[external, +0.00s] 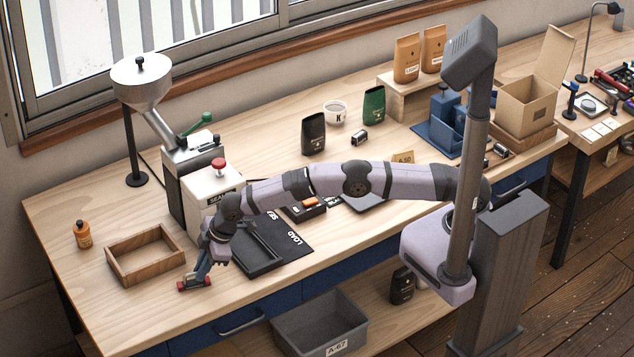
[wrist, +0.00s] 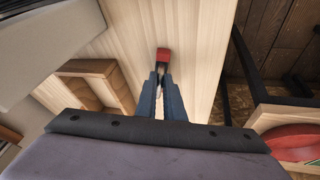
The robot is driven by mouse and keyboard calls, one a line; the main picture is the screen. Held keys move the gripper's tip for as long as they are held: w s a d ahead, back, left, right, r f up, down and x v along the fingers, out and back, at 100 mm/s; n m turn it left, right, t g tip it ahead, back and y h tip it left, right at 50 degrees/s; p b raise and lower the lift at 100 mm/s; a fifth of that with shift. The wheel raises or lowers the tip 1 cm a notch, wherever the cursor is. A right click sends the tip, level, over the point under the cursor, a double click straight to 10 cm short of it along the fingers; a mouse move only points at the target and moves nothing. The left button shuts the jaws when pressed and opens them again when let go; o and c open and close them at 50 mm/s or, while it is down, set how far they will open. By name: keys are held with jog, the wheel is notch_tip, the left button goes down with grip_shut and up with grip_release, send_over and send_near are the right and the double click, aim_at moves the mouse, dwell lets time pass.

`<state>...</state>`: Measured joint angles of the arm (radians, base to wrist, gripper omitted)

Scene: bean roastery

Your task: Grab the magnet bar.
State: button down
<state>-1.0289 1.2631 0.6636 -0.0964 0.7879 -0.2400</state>
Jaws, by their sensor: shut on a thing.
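The magnet bar (external: 183,287) is a small dark bar with red ends, near the front left edge of the wooden bench. My gripper (external: 200,275) points down at it and is shut on it. In the wrist view, one red end of the magnet bar (wrist: 162,53) shows just beyond the blue-grey fingertips of my gripper (wrist: 160,78); the rest of the bar is mostly hidden by the fingers. The bar is at or very close to the bench top; I cannot tell if it touches.
An empty wooden tray (external: 113,269) lies just left of and behind the gripper. An orange bottle (external: 82,235) stands farther left. A black mat (external: 297,243) and a white sealing machine (external: 203,190) are near my arm. A grey bin (external: 320,325) sits below the bench front.

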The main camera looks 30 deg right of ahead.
aim_at(203, 282)
jog(key=shift+f, duration=0.1)
dwell(0.6)
notch_tip(203, 282, up, 10)
jog(key=b, duration=0.2)
dwell(0.3)
